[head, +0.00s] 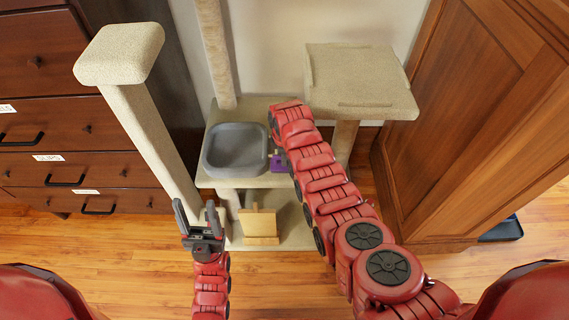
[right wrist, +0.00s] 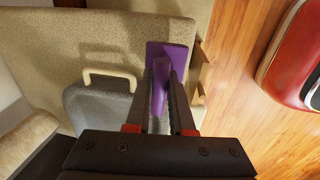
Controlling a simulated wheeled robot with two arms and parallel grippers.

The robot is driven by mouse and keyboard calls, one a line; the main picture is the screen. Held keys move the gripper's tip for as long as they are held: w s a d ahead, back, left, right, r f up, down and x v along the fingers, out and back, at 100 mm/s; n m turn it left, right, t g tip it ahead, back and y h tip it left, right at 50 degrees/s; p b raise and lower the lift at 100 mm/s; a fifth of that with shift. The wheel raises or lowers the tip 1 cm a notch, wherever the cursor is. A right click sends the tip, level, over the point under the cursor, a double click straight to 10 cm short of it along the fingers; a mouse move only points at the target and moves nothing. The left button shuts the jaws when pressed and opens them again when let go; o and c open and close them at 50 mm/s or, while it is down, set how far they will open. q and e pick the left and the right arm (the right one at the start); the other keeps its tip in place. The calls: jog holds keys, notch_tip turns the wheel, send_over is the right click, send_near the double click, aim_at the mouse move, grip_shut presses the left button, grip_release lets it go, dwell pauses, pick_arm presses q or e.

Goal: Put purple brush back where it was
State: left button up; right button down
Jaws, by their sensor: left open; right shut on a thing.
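The purple brush (head: 278,162) is at the right side of the grey basin on the cat tree's middle platform, partly hidden by my right arm. In the right wrist view the purple brush (right wrist: 168,52) has its handle between the fingers of my right gripper (right wrist: 160,88), which is shut on it. The brush is over or at the beige carpeted platform; I cannot tell whether it touches it. My right gripper's fingers are mostly hidden in the head view. My left gripper (head: 198,215) is open and empty, low in front of the cat tree.
The grey basin (head: 235,148) sits on the carpeted platform (head: 262,181), close to the brush. A post with a square top (head: 120,52) and a higher platform (head: 360,80) flank it. A wooden piece (head: 260,222) stands below. Drawers (head: 70,130) and a wooden cabinet (head: 480,110) stand either side.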

jog(key=shift+w+f, duration=0.15)
jog(key=shift+w, duration=0.1)
notch_tip(320, 180, down, 4)
jog(key=shift+s+r+b, duration=0.1)
jog(key=shift+r+b, duration=0.15)
jog(key=shift+b, duration=0.95)
jog(key=shift+r, duration=0.1)
jog(key=c, duration=0.8)
grip_release()
